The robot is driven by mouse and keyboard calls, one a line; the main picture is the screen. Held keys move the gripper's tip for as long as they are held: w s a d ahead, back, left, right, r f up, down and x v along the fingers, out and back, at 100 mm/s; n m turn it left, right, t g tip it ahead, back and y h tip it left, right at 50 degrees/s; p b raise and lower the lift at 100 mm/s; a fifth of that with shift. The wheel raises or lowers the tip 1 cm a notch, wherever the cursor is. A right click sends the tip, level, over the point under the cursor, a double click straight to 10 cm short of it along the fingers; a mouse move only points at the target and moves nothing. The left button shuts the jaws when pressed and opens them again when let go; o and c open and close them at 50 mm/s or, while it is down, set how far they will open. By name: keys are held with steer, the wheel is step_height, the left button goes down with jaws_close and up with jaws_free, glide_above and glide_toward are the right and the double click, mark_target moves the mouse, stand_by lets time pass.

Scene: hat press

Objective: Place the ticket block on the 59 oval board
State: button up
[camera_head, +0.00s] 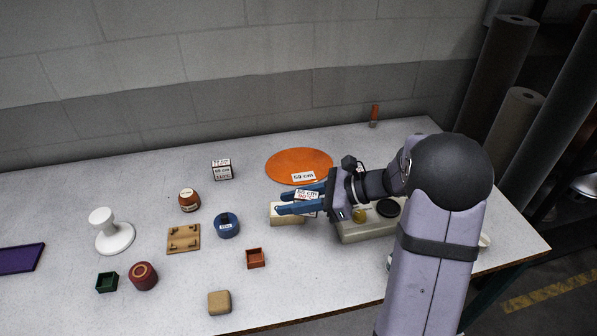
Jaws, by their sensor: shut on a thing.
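The 59 oval board (285,160) is a flat orange oval at the back middle of the table, with a white "59 cm" label on its near edge. My gripper (298,204) has blue fingers pointing left, just in front of the board. It is shut on a small white ticket block (307,195) with dark and red print, partly hidden by the fingers. The block is apart from the board's label in the picture. A similar white printed block (221,170) stands on the table left of the board.
A cream block (287,219) lies below my fingers. A pale tray-like base (365,235) is partly behind my arm. A blue round tin (227,226), brown jar (189,200), wooden piece (183,239) and white stand (110,231) are on the left. An orange bottle (374,116) stands behind.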

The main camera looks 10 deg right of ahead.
steer(key=w+d+m+t+h, duration=0.2)
steer(key=w+d+m+t, duration=0.15)
steer(key=w, duration=0.85)
step_height(320, 180, up, 2)
steer(key=m+t+h, duration=0.3)
steer(key=m+h, duration=0.2)
steer(key=m, duration=0.1)
glide_above(295, 164)
steer(key=shift+n, duration=0.25)
steer(key=shift+s+f+b, duration=0.1)
steer(key=shift+f+b, duration=0.6)
steer(key=shift+f, duration=4.25)
steer(key=shift+f, duration=0.1)
steer(key=o, duration=1)
steer(key=shift+o, duration=0.2)
steer(key=b+v, duration=0.2)
steer(key=v, duration=1)
steer(key=shift+s, duration=0.1)
